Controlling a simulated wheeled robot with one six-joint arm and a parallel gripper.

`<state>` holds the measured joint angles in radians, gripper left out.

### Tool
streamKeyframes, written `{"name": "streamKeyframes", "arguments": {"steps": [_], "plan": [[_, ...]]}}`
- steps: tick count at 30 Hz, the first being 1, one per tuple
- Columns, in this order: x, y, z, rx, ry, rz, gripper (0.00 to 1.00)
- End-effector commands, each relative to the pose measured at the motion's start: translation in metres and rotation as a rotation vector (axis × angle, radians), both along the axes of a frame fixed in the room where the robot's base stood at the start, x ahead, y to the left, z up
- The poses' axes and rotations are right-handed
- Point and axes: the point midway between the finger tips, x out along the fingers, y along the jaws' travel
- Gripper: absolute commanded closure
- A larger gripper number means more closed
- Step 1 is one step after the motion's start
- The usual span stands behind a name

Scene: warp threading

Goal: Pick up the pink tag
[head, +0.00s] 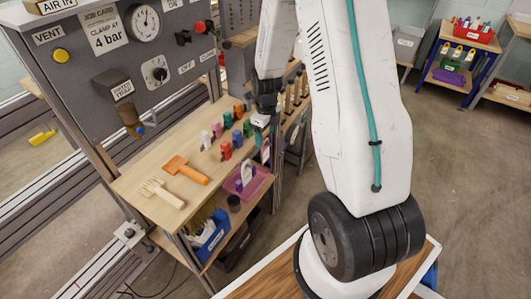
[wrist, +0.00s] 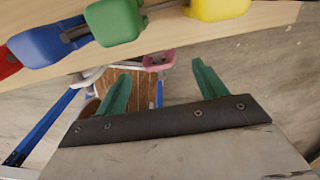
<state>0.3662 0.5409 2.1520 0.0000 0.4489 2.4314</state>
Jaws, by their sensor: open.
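In the wrist view my gripper (wrist: 160,82) has its two green fingers spread wide, with nothing held between them. A small pink piece (wrist: 158,61) shows just beyond the fingers, by the table edge and apart from them. It could be part of the pink tag, but I cannot tell for sure. In the head view my gripper (head: 261,123) is small and hangs by the table's right edge, its fingers hard to make out. A pink item (head: 217,130) stands among the coloured pieces on the table; whether it is the tag is unclear.
The wooden table (head: 150,180) holds an orange tool (head: 187,170), a pale fork-shaped tool (head: 162,192) and several coloured pieces. A pink tray (head: 257,186) and a blue bin (head: 212,235) are below. In the wrist view, blue (wrist: 48,46), green (wrist: 115,22) and yellow (wrist: 218,8) pieces lie close ahead.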

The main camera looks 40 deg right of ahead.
Motion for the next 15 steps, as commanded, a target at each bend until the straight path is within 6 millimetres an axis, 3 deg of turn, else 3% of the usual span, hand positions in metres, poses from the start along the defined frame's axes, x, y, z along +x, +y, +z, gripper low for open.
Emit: {"name": "streamKeyframes", "arguments": {"steps": [15], "plan": [[0.001, 0.001, -0.063, 0.000, 0.001, 0.004, 0.29]]}}
